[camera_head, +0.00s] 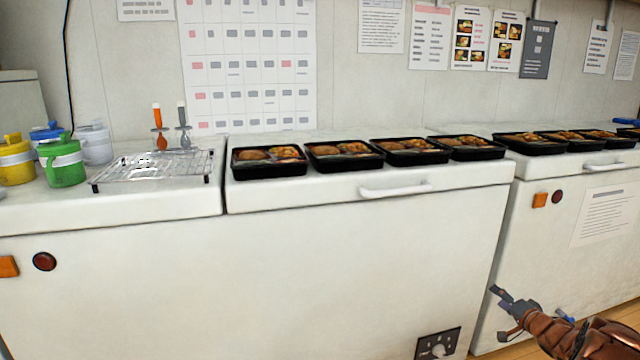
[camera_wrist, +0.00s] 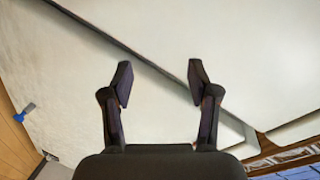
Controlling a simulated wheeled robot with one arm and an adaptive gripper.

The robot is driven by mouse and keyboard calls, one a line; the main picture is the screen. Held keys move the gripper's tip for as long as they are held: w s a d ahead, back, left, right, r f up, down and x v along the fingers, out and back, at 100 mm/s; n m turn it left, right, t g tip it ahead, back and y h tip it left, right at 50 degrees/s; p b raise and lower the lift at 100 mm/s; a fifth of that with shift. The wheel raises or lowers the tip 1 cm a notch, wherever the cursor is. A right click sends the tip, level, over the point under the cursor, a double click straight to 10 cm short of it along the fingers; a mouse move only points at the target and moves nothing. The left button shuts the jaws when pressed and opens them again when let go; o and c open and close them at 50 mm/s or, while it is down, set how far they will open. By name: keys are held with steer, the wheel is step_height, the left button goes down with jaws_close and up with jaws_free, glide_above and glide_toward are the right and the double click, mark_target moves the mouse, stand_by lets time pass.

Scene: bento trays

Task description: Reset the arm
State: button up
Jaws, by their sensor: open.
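My gripper (camera_head: 503,313) is at the lower right of the head view, in front of the white freezers and below their tops. In the wrist view my gripper (camera_wrist: 160,82) has its two fingers spread apart with nothing between them. The fingers face the pale freezer surface (camera_wrist: 100,85). My brown arm comes in from the lower right corner of the head view.
Black bento trays (camera_head: 269,175) with food stand in a row on the white freezer tops (camera_head: 300,197). A wire rack (camera_head: 150,172), a green jug (camera_head: 64,165) and a yellow jug (camera_head: 15,163) stand at the left. A freezer handle (camera_head: 395,190) juts out in front.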

steer(key=w+a+r+g+h+p, duration=0.1)
steer(key=a+r+h+p, duration=0.2)
steer(key=r, duration=0.8)
steer(key=a+r+g+h+p, duration=0.1)
steer(key=a+r+g+p, duration=0.15)
steer(key=r+p, duration=0.6)
steer(key=s+a+r+n+g+h+p, duration=0.1)
steer(key=s+a+r+p, duration=0.3)
steer(key=r, duration=0.3)
steer(key=s+a+r+n+g+h+p, duration=0.1)
steer(key=s+a+r+g, duration=0.1)
steer(key=s+a+r, duration=0.4)
steer(key=s+a+r+n+g+y+p, duration=0.1)
steer(key=s+a+r+p, duration=0.5)
steer(key=s, duration=1)
steer(key=s+a+r+n+g+y+p, duration=0.1)
steer(key=s+a+r+n+g+p, duration=0.3)
steer(key=s+a, duration=0.6)
steer(key=s+a+r+n+g+y+p, duration=0.1)
steer(key=s+a+r+g+p, duration=0.5)
steer(key=s, duration=1.6)
step_height(320, 180, up, 3)
steer(key=shift+a+f+n+y+p, duration=0.1)
steer(key=shift+a+n+y+p, duration=0.3)
steer(key=shift+a+n+p, duration=0.6)
